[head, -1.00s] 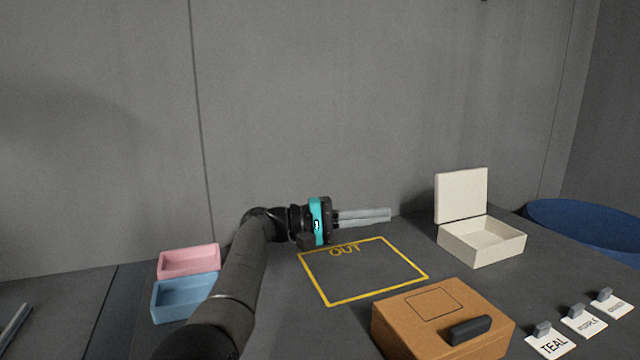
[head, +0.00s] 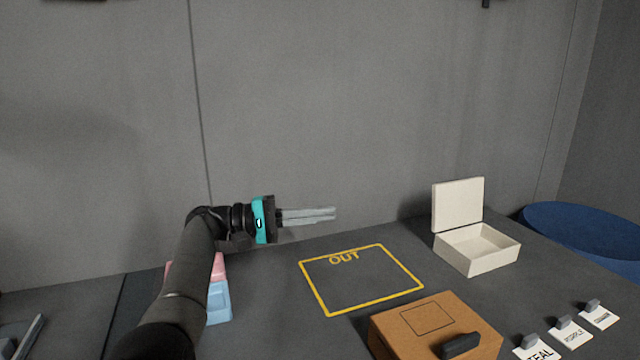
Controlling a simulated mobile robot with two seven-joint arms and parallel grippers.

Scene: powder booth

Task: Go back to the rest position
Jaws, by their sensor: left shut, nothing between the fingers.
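My left gripper (head: 310,215) is shut and empty. It is held up near the back wall, above the rear of the table and to the upper left of the yellow OUT outline (head: 361,278). Its fingers point right. My left arm comes in from the lower left and hides parts of the pink tray (head: 219,266) and the blue tray (head: 218,303). My right gripper does not show clearly; only a sliver of grey metal shows at the lower left edge, and I cannot tell what it is.
A brown box (head: 436,322) with a dark handle sits at the front. An open cream box (head: 478,249) stands at the right rear. Several label cards, one reading TEAL (head: 537,350), lie at the front right. A blue round thing (head: 585,232) is beyond the table. The OUT area is empty.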

